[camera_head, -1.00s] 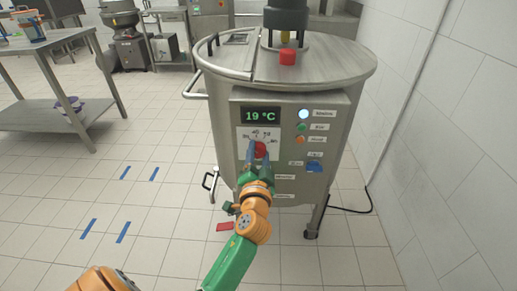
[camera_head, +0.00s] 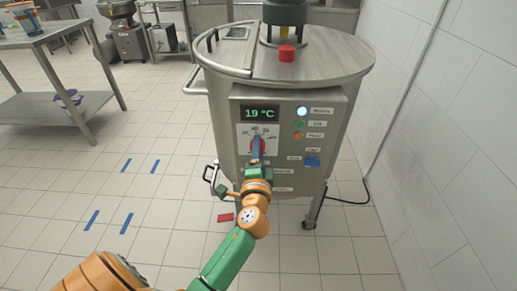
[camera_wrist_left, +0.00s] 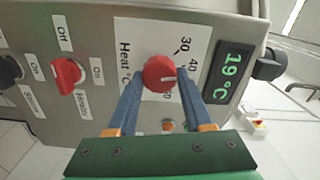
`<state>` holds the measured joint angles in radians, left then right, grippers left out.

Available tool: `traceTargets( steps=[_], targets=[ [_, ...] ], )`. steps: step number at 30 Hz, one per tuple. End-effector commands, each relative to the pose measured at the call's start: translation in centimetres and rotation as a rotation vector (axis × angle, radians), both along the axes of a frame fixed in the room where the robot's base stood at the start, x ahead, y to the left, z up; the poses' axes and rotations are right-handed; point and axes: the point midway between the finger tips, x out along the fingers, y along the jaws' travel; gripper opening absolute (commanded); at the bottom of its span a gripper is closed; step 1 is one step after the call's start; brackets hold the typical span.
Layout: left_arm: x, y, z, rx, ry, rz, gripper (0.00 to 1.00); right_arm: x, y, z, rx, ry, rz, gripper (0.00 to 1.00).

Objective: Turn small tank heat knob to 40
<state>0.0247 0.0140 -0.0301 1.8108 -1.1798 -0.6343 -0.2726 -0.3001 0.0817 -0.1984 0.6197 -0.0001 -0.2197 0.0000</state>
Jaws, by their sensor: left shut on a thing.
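The small tank (camera_head: 222,115) is a steel vessel with a control panel facing me. Its red heat knob (camera_wrist_left: 159,70) sits on a white dial plate labelled "Heat °C", with 30 and 40 readable in the left wrist view. A white mark shows on the knob, but the exact setting it points at is unclear. The display (camera_head: 260,114) reads 19 °C. My left gripper (camera_head: 256,147) is shut on the knob, one blue finger on each side, as the left wrist view shows (camera_wrist_left: 159,76). In the head view the fingers largely hide the knob. My right gripper is out of view.
A red switch (camera_wrist_left: 66,75) with On and Off labels sits beside the dial. A tiled wall (camera_head: 435,120) stands right of the tank. Open floor (camera_head: 150,195) lies left.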

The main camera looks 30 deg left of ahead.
Motion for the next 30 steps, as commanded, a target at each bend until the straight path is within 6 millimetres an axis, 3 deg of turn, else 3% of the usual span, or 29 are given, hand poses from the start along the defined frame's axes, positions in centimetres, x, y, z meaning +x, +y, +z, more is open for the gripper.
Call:
traceTargets(
  steps=[13,14,17,26,30],
  targets=[
    [0.0,0.0,-0.2,0.006,0.009,0.000,0.00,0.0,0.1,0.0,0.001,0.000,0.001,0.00],
    [0.0,0.0,-0.2,0.006,0.009,0.000,0.54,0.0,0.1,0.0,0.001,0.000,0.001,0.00],
    [0.0,0.0,-0.2,0.006,0.008,-0.001,0.81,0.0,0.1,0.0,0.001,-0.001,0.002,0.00],
    [-0.1,-0.1,-0.1,0.007,0.006,0.000,0.81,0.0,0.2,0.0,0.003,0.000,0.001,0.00],
    [-2.0,-1.3,-0.3,0.003,0.008,-0.002,0.81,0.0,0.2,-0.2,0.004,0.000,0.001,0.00]
  ],
)
